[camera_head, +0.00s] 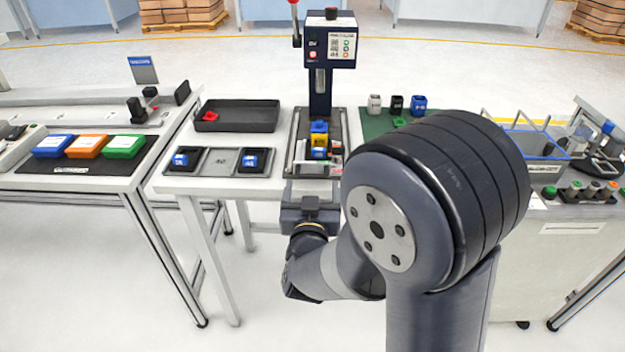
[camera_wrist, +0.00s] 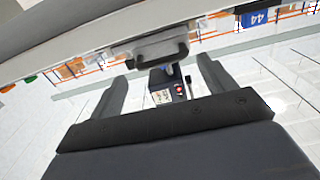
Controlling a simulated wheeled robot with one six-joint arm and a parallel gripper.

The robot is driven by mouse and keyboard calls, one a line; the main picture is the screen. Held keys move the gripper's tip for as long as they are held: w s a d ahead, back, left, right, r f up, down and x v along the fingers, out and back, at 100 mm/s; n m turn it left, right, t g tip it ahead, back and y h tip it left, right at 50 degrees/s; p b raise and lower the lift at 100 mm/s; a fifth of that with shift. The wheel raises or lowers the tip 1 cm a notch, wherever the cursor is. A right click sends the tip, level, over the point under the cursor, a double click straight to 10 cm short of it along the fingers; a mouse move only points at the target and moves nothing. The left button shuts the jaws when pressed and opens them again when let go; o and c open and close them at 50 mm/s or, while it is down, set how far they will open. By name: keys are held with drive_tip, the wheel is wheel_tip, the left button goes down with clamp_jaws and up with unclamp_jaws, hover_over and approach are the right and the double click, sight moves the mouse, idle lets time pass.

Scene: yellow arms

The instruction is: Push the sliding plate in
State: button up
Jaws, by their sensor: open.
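The sliding plate (camera_head: 297,171) lies at the front of the dark press (camera_head: 322,75) on the white table, in the head view. A blue and yellow part (camera_head: 319,138) stands on it. My gripper (camera_head: 312,190) is low at the table's front edge, just in front of the plate. In the wrist view its two fingers (camera_wrist: 160,70) are apart with nothing between them. A grey handle (camera_wrist: 158,48) shows just beyond the fingertips, under the table edge. I cannot tell whether the fingers touch it.
A dark tray (camera_head: 237,116) with a red part and a grey holder (camera_head: 218,161) with two blue parts are left of the press. Several small cups (camera_head: 396,104) stand on a green mat at right. My arm hides part of the right table. A blue-rimmed bin (camera_head: 537,146) stands further right.

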sight(312, 177)
drive_tip(key=shift+w, duration=1.65)
drive_tip(key=shift+d, duration=0.1)
drive_tip(key=c, duration=1.1)
drive_tip(key=w+b, duration=0.2)
drive_tip(key=w, duration=0.6)
drive_tip(key=shift+w+d, duration=0.15)
drive_tip(key=shift+w, duration=0.15)
drive_tip(key=o, duration=1.1)
drive_tip(key=s, duration=1.1)
